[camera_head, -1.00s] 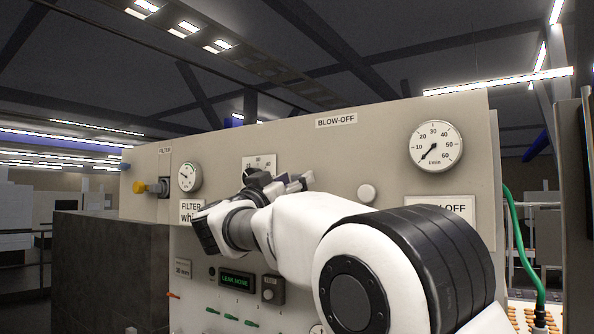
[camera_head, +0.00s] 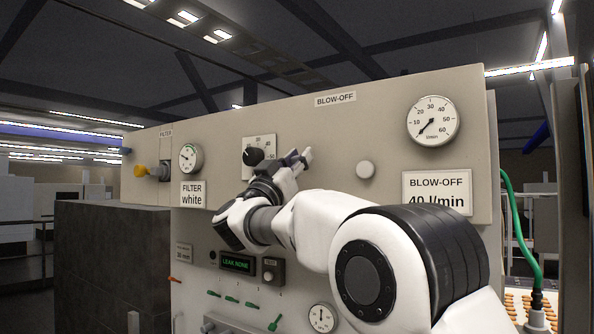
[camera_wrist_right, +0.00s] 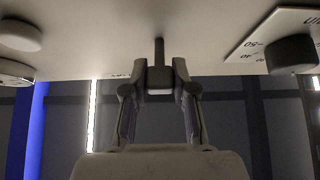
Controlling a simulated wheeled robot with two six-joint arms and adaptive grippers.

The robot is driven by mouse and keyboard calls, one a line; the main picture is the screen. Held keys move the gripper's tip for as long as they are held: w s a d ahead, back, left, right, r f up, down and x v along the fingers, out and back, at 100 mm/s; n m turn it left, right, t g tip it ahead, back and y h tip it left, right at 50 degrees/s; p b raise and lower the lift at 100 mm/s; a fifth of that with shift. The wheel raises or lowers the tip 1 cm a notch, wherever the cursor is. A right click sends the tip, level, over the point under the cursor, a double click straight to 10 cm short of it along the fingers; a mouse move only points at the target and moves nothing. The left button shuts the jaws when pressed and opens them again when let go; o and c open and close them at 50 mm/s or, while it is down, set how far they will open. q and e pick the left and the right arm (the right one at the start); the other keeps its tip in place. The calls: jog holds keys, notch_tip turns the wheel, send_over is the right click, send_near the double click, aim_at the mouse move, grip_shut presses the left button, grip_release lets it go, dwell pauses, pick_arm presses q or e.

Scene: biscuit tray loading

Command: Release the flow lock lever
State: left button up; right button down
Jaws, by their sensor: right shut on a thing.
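The panel has a black flow knob (camera_head: 252,156) on a white scale plate (camera_head: 262,143). The knob and scale also show at the upper right of the right wrist view (camera_wrist_right: 290,55). My right gripper (camera_head: 301,157) is at the panel face just right of the knob. In the right wrist view my right gripper (camera_wrist_right: 158,82) has its fingers closed on a grey lever (camera_wrist_right: 158,56) whose stem runs up to the panel. In the head view the gripper hides most of that lever. My left gripper is not in view.
A round white button (camera_head: 365,169) is right of my gripper. A flow gauge (camera_head: 432,121) and a BLOW-OFF 40 l/min label (camera_head: 437,193) are further right. A filter gauge (camera_head: 190,158) and yellow knob (camera_head: 141,170) are left. Below are a LEAK NONE display (camera_head: 237,263) and green levers (camera_head: 232,299).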

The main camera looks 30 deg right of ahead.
jog(key=shift+d+f+h+b, duration=0.2)
jog(key=shift+f+h+b, duration=0.4)
jog(key=shift+f, duration=0.3)
jog(key=shift+w+r+t+h+b, duration=0.1)
jog(key=shift+r+t+h+b, duration=0.1)
jog(key=shift+t+h+b, duration=0.25)
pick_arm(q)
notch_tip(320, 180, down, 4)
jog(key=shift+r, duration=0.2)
pick_arm(e)
jog(key=shift+r+t, duration=0.1)
jog(key=shift+t, duration=0.15)
jog(key=c, duration=1.1)
grip_release()
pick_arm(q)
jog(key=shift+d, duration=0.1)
pick_arm(e)
jog(key=shift+o, duration=0.9)
jog(key=shift+d, duration=0.1)
jog(key=v, duration=1.2)
